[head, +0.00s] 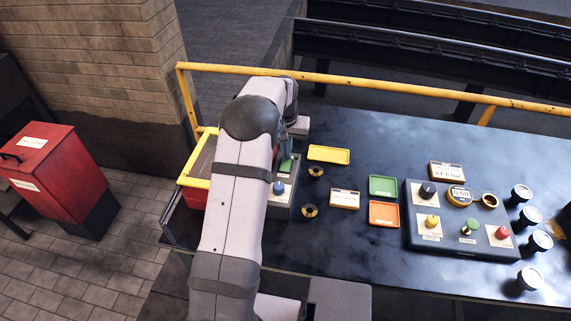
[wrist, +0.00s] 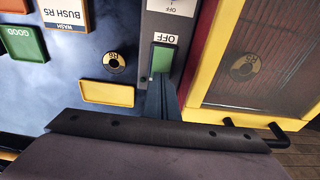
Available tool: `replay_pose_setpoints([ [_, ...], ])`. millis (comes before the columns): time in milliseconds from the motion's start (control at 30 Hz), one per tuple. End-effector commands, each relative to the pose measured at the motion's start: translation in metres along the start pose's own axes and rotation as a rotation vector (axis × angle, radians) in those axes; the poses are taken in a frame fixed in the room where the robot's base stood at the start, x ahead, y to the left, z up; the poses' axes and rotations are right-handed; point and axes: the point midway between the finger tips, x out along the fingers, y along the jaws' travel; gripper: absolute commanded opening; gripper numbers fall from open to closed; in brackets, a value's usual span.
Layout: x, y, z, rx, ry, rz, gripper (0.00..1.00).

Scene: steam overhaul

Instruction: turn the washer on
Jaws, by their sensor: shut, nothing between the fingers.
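The washer (head: 194,183) stands at the left end of the bench, with a yellow frame and a red body. In the wrist view its yellow rim (wrist: 199,60) surrounds a mesh-like panel, with a ring marked R5 showing through. Beside it is a grey control box (head: 281,208) with a blue knob (head: 279,188) and a green switch (head: 287,165). In the wrist view the green switch (wrist: 161,60) sits by a label reading OFF. My gripper (wrist: 160,88) is shut and empty, its tips right at the switch's near end. I cannot tell whether they touch.
A yellow tray (head: 329,154), green tray (head: 383,186) and orange tray (head: 384,214) lie on the dark bench. Two small rings lie near the control box. A yellow rail (head: 380,86) runs behind.

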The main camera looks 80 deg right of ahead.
Motion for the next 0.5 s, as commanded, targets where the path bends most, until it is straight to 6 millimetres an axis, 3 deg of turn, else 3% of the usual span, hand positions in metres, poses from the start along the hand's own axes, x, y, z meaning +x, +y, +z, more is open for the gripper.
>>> replay_pose_setpoints([
  [500, 0.0076, 0.0000, 0.0014, 0.000, -0.001, 0.000, 0.00],
])
